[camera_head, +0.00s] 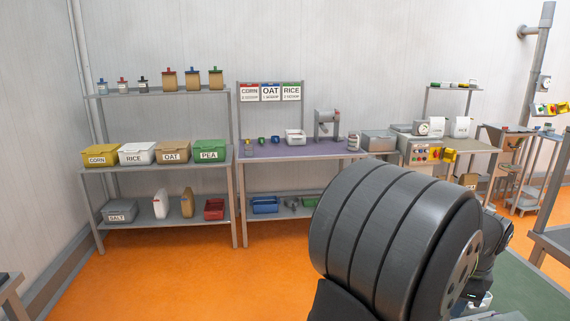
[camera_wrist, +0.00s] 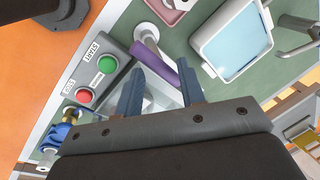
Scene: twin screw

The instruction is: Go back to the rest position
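My gripper (camera_wrist: 158,82) shows in the wrist view with its two blue-grey fingers apart. No object is clearly held between them. A purple bar (camera_wrist: 153,62) and a pale metal surface lie beyond the fingertips. Whether the bar touches a finger I cannot tell. A control box (camera_wrist: 112,72) with a green START button (camera_wrist: 106,65) and a red STOP button (camera_wrist: 84,97) is left of the fingers. In the head view, a large dark part of my arm fills the lower right and the gripper is hidden.
In the wrist view, a pale tray (camera_wrist: 238,42) lies upper right and a blue fitting (camera_wrist: 60,135) lower left. In the head view, a shelf (camera_head: 160,162) with labelled bins and a purple-topped bench (camera_head: 290,150) stand along the wall. Orange floor (camera_head: 170,275) is clear at left.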

